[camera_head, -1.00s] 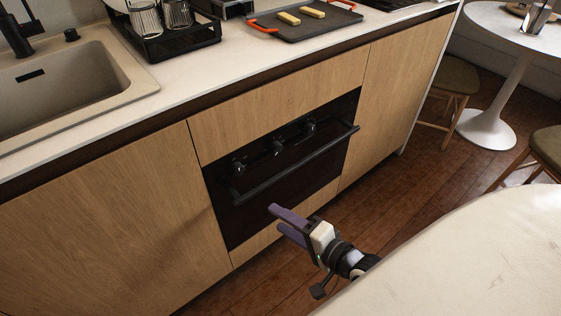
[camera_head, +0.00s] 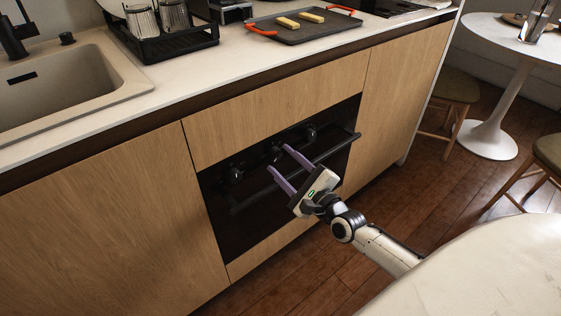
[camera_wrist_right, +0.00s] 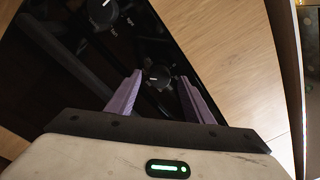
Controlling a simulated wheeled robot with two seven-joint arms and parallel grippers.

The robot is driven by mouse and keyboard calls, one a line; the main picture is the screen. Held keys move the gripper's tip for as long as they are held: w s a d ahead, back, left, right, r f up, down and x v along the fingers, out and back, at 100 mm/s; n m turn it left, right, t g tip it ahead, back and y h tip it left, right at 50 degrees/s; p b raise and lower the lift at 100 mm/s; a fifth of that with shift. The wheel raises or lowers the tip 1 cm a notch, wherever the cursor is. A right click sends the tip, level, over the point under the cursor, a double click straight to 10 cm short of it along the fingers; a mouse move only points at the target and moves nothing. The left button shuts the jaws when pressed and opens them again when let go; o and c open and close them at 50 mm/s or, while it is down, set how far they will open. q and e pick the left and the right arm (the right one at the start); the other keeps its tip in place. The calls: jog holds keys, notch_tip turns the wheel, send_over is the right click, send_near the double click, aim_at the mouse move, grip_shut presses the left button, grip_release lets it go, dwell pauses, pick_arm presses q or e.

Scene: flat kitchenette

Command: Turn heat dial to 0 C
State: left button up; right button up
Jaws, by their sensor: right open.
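The black oven front (camera_head: 225,215) has three round dials: a left dial (camera_head: 233,174), a middle dial (camera_head: 274,155) and a right dial (camera_head: 309,133). Which one is the heat dial cannot be read. My right gripper (camera_head: 277,158) is open and empty, its purple fingers pointing at the panel near the middle dial. In the right wrist view, one dial (camera_wrist_right: 158,76) shows between the spread fingers (camera_wrist_right: 159,76), with a gap to each; contact is not visible. Another dial (camera_wrist_right: 102,12) with small printed marks lies at the top. My left gripper is out of view.
The oven's bar handle (camera_head: 338,146) runs below the dials, partly behind my right gripper. Wooden cabinet fronts (camera_head: 110,220) flank the oven. The counter above holds a sink (camera_head: 60,85), a dish rack and a tray (camera_head: 285,37). A white tabletop (camera_head: 480,275) is at lower right.

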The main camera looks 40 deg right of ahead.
jog(key=shift+w, duration=0.85)
jog(key=c, duration=1)
jog(key=shift+c, duration=0.2)
